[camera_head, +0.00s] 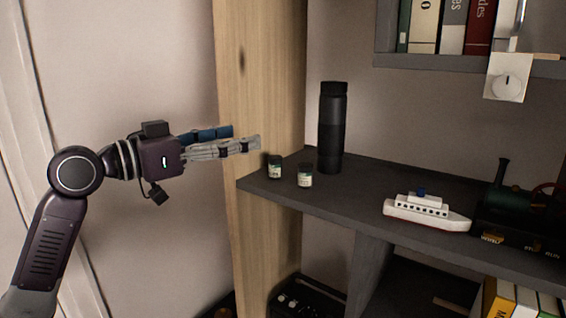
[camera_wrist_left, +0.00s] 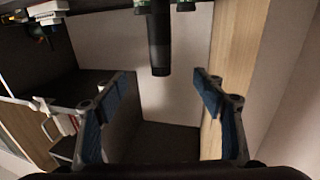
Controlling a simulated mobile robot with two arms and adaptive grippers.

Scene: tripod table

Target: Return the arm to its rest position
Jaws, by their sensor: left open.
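My left arm comes in from the left in the head view. Its gripper (camera_head: 245,138) is open and empty, pointing right, left of the dark shelf and in front of the wooden side panel in the picture. In the left wrist view the two blue-padded fingers (camera_wrist_left: 162,95) stand wide apart with nothing between them. My right arm and gripper are not in view.
The dark shelf (camera_head: 345,192) holds two small jars (camera_head: 274,168) (camera_head: 305,177), a tall black bottle (camera_head: 331,128), a white toy boat (camera_head: 425,213) and a green toy locomotive (camera_head: 510,205). The wooden panel (camera_head: 262,80) stands beside the shelf's left end. Bare wall lies left of it.

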